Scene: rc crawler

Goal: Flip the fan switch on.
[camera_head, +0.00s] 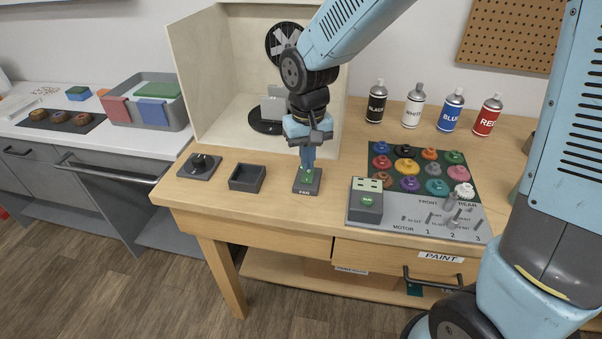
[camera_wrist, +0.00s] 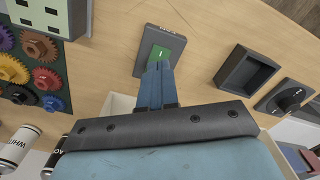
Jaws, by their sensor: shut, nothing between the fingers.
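The fan switch (camera_head: 308,185) is a dark grey box on the wooden bench, labelled FAN on its front edge, with a green rocker on top. It also shows in the wrist view (camera_wrist: 174,46), with the green rocker (camera_wrist: 159,53) and a small white mark on it. My gripper (camera_head: 307,169) points down over the switch with its blue fingers shut and empty. In the wrist view its fingertips (camera_wrist: 159,66) are at the near edge of the green rocker; I cannot tell whether they touch it. The fan (camera_head: 284,40) stands in the open booth behind, partly hidden by my arm.
Left of the switch are an empty dark square tray (camera_head: 247,177) and a rotary knob box (camera_head: 200,166). To the right are a box with a green button (camera_head: 367,200), a gear board (camera_head: 419,171) and a panel of levers (camera_head: 450,215). Several spray cans (camera_head: 411,107) stand behind.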

